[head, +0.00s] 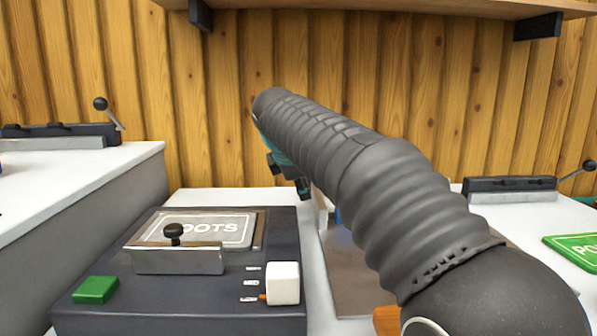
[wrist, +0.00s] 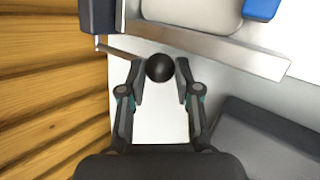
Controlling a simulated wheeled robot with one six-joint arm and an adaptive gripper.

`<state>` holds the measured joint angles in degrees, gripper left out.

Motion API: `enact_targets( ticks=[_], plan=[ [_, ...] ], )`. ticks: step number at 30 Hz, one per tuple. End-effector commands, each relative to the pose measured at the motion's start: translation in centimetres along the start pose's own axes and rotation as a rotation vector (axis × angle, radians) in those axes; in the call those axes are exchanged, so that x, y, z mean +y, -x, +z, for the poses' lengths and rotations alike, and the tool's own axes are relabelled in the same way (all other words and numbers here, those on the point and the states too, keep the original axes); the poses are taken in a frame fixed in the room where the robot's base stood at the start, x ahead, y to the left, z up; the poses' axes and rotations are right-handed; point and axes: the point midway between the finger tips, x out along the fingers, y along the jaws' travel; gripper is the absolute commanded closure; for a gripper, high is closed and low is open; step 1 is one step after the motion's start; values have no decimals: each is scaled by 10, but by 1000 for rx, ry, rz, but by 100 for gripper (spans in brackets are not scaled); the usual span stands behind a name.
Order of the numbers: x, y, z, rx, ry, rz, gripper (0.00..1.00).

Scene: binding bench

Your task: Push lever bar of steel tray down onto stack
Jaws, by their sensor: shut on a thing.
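In the wrist view a black ball knob (wrist: 160,68) sits between the fingertips of my gripper (wrist: 160,72), which is shut on it. A thin lever rod (wrist: 118,52) runs from the knob to a dark block at the upper left. A long steel bar (wrist: 225,50) lies just beyond the knob, along a pale rounded piece (wrist: 190,12) that may be the stack. In the head view my arm hides most of this place. Part of a grey steel surface (head: 350,275), likely the tray, shows beside the arm. My gripper is only partly visible there (head: 303,188).
A dark machine (head: 85,250) with a steel bar, black knob, green button and white switch (head: 283,283) stands left of my arm. Similar lever units stand at the far left (head: 60,135) and right (head: 510,188). A wooden wall and overhead shelf (head: 380,8) close the back.

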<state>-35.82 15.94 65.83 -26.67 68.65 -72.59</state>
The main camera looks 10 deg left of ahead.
Motion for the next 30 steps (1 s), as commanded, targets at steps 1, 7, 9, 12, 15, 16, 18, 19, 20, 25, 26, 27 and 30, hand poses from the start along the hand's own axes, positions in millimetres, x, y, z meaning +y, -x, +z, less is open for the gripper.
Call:
enact_targets(
  ticks=[1, 7, 9, 12, 15, 16, 18, 19, 20, 25, 26, 27, 30],
  plan=[
    [7, 6, 4, -1, 0, 1, 100],
    [10, 9, 5, -1, -2, 7, 100],
    [10, 9, 5, -1, -2, 8, 100],
    [10, 8, 4, -1, -2, 9, 100],
    [10, 8, 4, -1, -2, 10, 100],
    [10, 8, 4, -1, -2, 10, 100],
    [10, 8, 4, -2, -2, 10, 60],
    [10, 8, 4, -1, -2, 10, 53],
    [10, 8, 4, -1, -2, 10, 45],
    [9, 9, 3, 0, -1, 7, 40],
    [9, 9, 3, 0, -1, 7, 40],
    [9, 8, 4, 0, -1, 6, 40],
    [9, 10, 4, 0, -1, 5, 40]
  ],
)
